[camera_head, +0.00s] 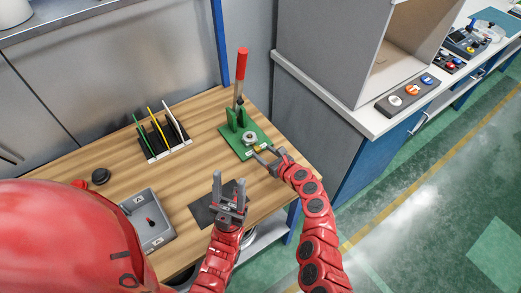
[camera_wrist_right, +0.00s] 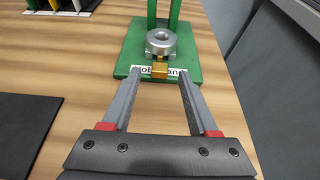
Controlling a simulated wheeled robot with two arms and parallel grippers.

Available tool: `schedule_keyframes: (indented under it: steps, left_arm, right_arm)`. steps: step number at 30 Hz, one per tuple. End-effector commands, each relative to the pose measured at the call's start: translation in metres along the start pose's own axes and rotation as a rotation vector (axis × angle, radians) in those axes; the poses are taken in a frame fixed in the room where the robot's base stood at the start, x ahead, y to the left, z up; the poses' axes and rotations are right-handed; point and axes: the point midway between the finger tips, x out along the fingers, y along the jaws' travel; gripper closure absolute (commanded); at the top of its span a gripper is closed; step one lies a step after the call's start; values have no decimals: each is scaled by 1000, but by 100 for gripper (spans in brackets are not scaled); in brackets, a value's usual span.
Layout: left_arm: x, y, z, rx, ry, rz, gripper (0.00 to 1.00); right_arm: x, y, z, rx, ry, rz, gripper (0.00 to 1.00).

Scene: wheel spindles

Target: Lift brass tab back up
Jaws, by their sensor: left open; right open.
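A small brass tab (camera_wrist_right: 160,70) sits at the front of the green base plate (camera_wrist_right: 198,66), just in front of a round silver part (camera_wrist_right: 161,41). In the head view the green fixture (camera_head: 233,144) stands on the table with a red-handled lever (camera_head: 241,66) upright. My right gripper (camera_wrist_right: 160,88) is open, its fingers pointing at the tab from the front, one on either side of its line. It also shows in the head view (camera_head: 264,157) at the plate's front right corner. My left gripper (camera_head: 230,184) is open and empty above a dark mat, away from the fixture.
The dark mat (camera_head: 203,212) lies on the wooden table. A black rack (camera_head: 155,147) holds green, yellow and white plates. A grey tray (camera_head: 150,232) with a small red-topped item and a black round knob (camera_head: 100,176) are at the left. A grey cabinet wall stands behind.

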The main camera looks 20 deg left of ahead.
Motion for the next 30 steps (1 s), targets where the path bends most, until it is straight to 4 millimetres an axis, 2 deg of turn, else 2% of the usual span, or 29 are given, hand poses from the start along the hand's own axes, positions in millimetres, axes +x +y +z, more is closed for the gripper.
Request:
schedule_keyframes:
  steps: [7, 21, 30]
  left_arm:
    - [-8, 0, 1, 0, 0, 0, 50]
    - [-9, 0, 2, 0, 0, 0, 50]
    - [-9, 0, 2, 0, 0, 0, 50]
  right_arm:
    - [22, 1, 0, -2, -2, 4, 40]
    - [28, 0, 1, 0, -2, -1, 42]
    - [27, 0, 1, 0, -2, -1, 96]
